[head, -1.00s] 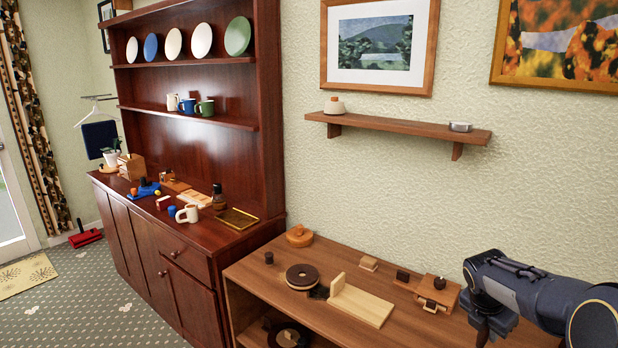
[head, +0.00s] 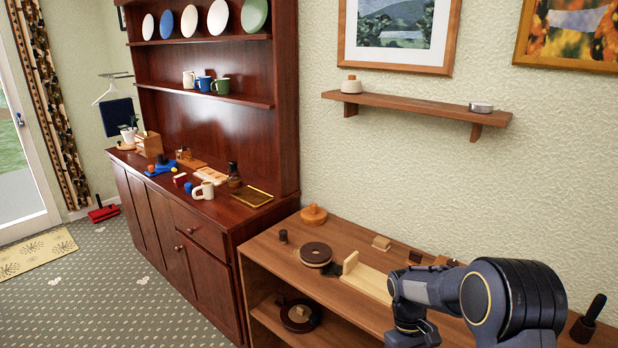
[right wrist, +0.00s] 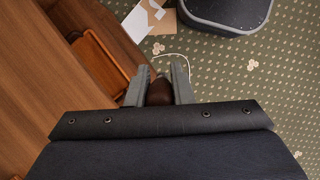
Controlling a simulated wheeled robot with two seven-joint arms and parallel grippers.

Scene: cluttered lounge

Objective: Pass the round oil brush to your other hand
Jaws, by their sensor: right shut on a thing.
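My right gripper (right wrist: 160,80) is shut on a dark brown, rounded piece (right wrist: 160,93) in the right wrist view. It looks like part of the round oil brush, but most of it is hidden behind the gripper body, so its full shape cannot be told. In the head view my right arm comes in at the lower right, in front of the low wooden cabinet (head: 268,245); its fingers and the held piece do not show there. My left gripper is in neither current view.
The cabinet top holds a round dark-lidded piece (head: 316,254), an orange lidded pot (head: 314,214) and a dark upright-handled item (head: 588,322). Patterned floor (head: 100,285) lies open at left.

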